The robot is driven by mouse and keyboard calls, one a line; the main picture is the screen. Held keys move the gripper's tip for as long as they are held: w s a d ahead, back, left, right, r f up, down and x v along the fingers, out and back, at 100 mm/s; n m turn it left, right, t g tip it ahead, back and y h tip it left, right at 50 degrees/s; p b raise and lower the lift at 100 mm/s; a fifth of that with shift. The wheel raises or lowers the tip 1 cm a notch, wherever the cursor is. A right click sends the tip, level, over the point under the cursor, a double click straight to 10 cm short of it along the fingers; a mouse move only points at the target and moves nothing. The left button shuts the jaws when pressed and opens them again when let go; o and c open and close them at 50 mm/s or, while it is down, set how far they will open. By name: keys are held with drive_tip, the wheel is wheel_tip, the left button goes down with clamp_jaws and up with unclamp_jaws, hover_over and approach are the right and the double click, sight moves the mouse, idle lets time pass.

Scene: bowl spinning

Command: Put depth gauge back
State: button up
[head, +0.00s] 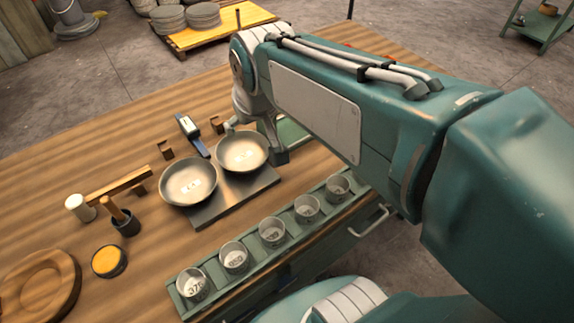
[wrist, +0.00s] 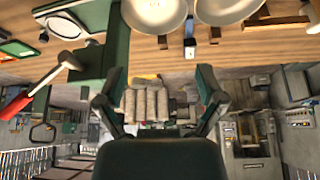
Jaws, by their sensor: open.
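The depth gauge (head: 192,135) is a slim dark blue tool with a pale display. In the head view it stands behind the two bowls, between two small wooden brackets (head: 165,150). In the wrist view a dark blue upright piece (wrist: 190,42) between similar brackets looks like part of it. I cannot tell whether the brackets touch it. My gripper (wrist: 160,88) has its two fingers spread wide, with nothing held between them. In the head view it is near the right bowl and partly hidden by my arm, apart from the gauge.
Two metal bowls (head: 188,182) sit on a dark plate (head: 235,200). A green rack (head: 178,297) with several numbered cups runs along the front edge. A wooden stand (head: 120,185), dark cup (head: 125,225) and orange-topped tin (head: 108,261) are at left.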

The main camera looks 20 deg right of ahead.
drive_tip(key=s+d+f, duration=0.2)
drive_tip(key=s, duration=0.9)
drive_tip(key=shift+s+d+f+m, duration=0.2)
drive_tip(key=shift+s+f+m, duration=0.15)
drive_tip(key=shift+f+m, duration=0.05)
